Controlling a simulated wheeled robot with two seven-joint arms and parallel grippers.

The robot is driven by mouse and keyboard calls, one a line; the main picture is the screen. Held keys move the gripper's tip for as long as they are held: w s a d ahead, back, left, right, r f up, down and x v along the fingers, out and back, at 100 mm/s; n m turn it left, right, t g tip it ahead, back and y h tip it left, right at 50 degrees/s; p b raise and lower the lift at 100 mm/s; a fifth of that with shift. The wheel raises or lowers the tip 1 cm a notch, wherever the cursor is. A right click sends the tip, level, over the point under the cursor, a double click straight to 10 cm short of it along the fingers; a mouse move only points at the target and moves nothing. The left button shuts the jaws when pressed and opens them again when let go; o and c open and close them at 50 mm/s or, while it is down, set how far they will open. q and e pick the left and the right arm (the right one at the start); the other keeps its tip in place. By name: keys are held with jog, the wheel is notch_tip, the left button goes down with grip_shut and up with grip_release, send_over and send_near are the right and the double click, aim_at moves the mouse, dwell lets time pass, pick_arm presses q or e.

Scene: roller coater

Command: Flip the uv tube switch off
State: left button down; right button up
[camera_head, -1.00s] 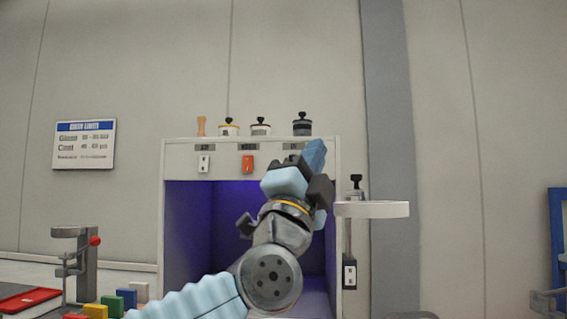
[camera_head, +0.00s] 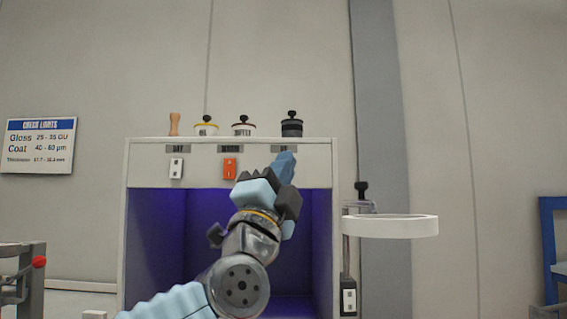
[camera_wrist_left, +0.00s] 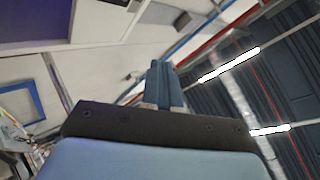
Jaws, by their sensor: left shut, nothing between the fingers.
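A white cabinet (camera_head: 145,180) stands ahead, its open interior (camera_head: 157,235) glowing purple; no tube itself shows. Its top panel carries a white switch (camera_head: 176,168) at the left and an orange-red switch (camera_head: 230,169) in the middle. A third label (camera_head: 281,149) sits at the right, and whatever is below it is hidden by my gripper. The labels are too blurred to tell which is the uv tube's. My left gripper (camera_head: 285,164) is shut and empty, its blue fingertips just below the third label; contact cannot be told. Its fingers (camera_wrist_left: 165,85) also show in the left wrist view.
Several jars, such as a dark one (camera_head: 291,125), stand on the cabinet top. A white ring (camera_head: 392,227) juts out on the cabinet's right, above another switch (camera_head: 349,299). A stand with a red knob (camera_head: 39,262) is at the left.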

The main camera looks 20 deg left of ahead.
pick_arm(q)
jog(key=w+a+p, duration=0.1)
jog(key=w+a, duration=0.1)
jog(key=w, duration=0.5)
jog(key=shift+w+r, duration=0.15)
jog(key=shift+r, duration=0.3)
dwell(1.6)
jog(key=shift+w+a, duration=0.1)
jog(key=shift+w, duration=0.25)
jog(key=shift+w+a+r, duration=0.1)
jog(key=shift+w, duration=0.2)
dwell(0.5)
jog(key=shift+s+d+b, duration=0.2)
jog(key=shift+s+b, duration=0.15)
jog(key=shift+s, duration=0.35)
